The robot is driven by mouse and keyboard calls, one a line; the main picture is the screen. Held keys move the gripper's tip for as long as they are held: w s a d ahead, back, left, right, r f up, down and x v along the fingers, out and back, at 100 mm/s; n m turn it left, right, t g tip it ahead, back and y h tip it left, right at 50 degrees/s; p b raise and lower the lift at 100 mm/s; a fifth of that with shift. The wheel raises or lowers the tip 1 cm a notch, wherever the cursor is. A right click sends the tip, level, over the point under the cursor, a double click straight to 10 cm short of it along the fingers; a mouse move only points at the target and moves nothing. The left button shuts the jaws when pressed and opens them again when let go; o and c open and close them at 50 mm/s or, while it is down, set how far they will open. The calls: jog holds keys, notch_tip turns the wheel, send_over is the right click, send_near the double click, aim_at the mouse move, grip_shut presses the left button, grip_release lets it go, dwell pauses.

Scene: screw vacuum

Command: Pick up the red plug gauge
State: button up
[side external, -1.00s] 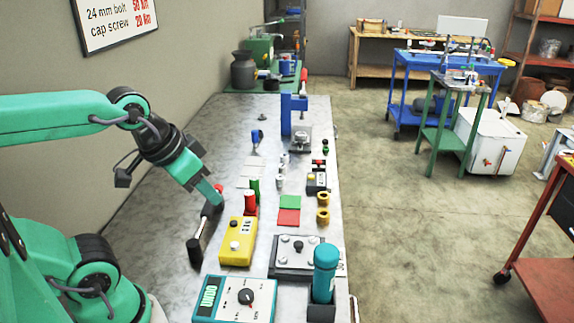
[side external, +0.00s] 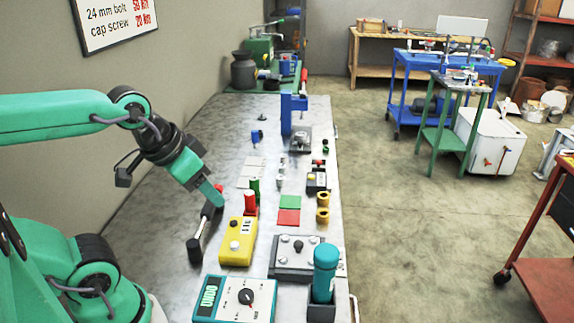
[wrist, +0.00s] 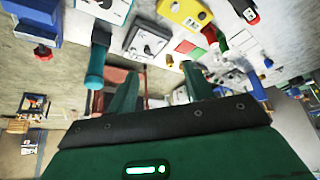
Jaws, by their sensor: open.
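The red plug gauge (side external: 250,203) stands upright on the grey bench, in front of a similar green cylinder (side external: 255,186) and just behind a yellow button box. In the wrist view, the red gauge (wrist: 208,34) shows at the upper right, beside the green one (wrist: 222,41). My gripper (side external: 217,201) points down to the left of the red gauge in the side view, apart from it. In the wrist view, the fingers of my gripper (wrist: 160,85) are spread with nothing held between them. The side view shows the fingers nearly edge-on.
A black-ended tool (side external: 197,247) lies close under my gripper. The yellow button box (side external: 238,241) stands right of it. Red (side external: 289,218) and green (side external: 290,202) squares lie right of the gauge. Bare bench lies behind left.

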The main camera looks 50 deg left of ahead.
jog(key=n+g, duration=0.2)
jog(key=g, duration=0.4)
send_over(249, 193)
jog(key=f, duration=1.1)
jog(key=shift+s+d+f, duration=0.2)
jog(key=shift+s+f, duration=0.05)
jog(key=shift+f, duration=0.15)
jog(key=shift+w+a+f, duration=0.15)
jog(key=shift+a+f, duration=0.05)
jog(key=shift+f, duration=0.05)
jog(key=shift+f, duration=0.1)
jog(key=shift+f, duration=1.25)
jog(key=shift+f, duration=0.1)
jog(key=shift+w+f, duration=0.15)
jog(key=shift+f, duration=2.35)
